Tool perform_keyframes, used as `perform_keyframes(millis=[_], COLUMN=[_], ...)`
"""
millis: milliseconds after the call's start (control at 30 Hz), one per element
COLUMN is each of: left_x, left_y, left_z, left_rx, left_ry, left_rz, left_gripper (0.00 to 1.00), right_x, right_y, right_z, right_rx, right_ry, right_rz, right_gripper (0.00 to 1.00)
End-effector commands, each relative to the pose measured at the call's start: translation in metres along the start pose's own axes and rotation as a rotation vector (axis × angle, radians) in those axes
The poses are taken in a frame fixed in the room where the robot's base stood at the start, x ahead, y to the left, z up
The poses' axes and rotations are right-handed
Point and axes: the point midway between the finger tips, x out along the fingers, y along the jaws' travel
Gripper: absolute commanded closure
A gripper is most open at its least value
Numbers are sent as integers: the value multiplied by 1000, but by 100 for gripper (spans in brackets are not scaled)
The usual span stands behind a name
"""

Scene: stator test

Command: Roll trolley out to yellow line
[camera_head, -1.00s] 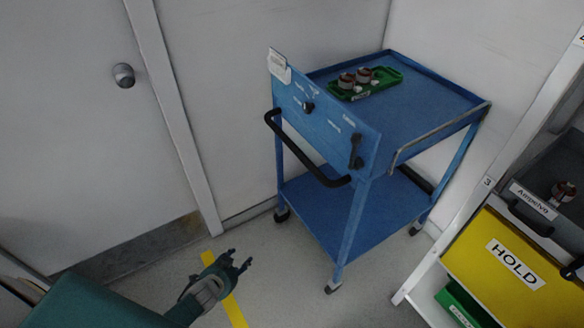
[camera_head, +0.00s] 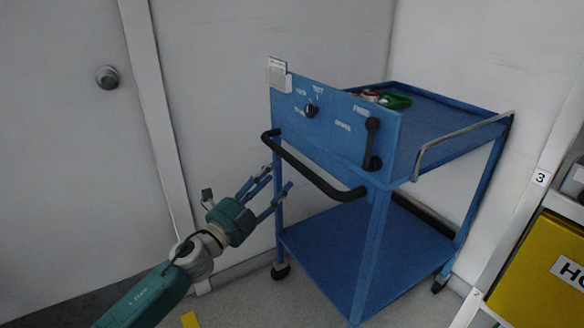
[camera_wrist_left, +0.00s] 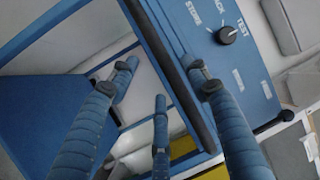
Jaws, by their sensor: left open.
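The blue trolley (camera_head: 335,262) stands in the corner against the walls, with its black bar handle (camera_head: 318,178) facing me. My left gripper (camera_head: 273,188) is open beside the trolley, near the left end of the handle. In the left wrist view the handle (camera_wrist_left: 172,75) runs between the open fingers (camera_wrist_left: 160,75); I cannot tell whether it touches them. The panel has a black dial (camera_head: 311,111), turned to TEST in the wrist view, and a black lever (camera_head: 372,145) pointing up toward FREE. My right gripper is not in view.
A green tray (camera_head: 397,101) with a copper-coloured part lies on the trolley top. A white rack with a yellow HOLD bin (camera_head: 540,265) stands close on the right. A door (camera_head: 60,150) with a round knob is on the left. Grey floor lies in front.

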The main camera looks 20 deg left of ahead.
Motion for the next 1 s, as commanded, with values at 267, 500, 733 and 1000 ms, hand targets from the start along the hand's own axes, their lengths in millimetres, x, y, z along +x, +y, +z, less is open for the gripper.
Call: perform_keyframes(millis=[267, 500, 733, 1000], left_x=[55, 82, 87, 87], left_y=[-1, 0, 0, 1], left_z=[1, 1, 1, 1], left_rx=[-2, -3, -3, -3], left_ry=[-2, -2, -2, -2], left_rz=[-3, 0, 1, 1], left_gripper=[52, 52, 52, 80], right_x=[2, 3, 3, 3], right_y=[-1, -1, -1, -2], right_z=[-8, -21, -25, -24], right_rx=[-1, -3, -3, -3], right_ry=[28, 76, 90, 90], right_rz=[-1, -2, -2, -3], right_gripper=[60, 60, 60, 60])
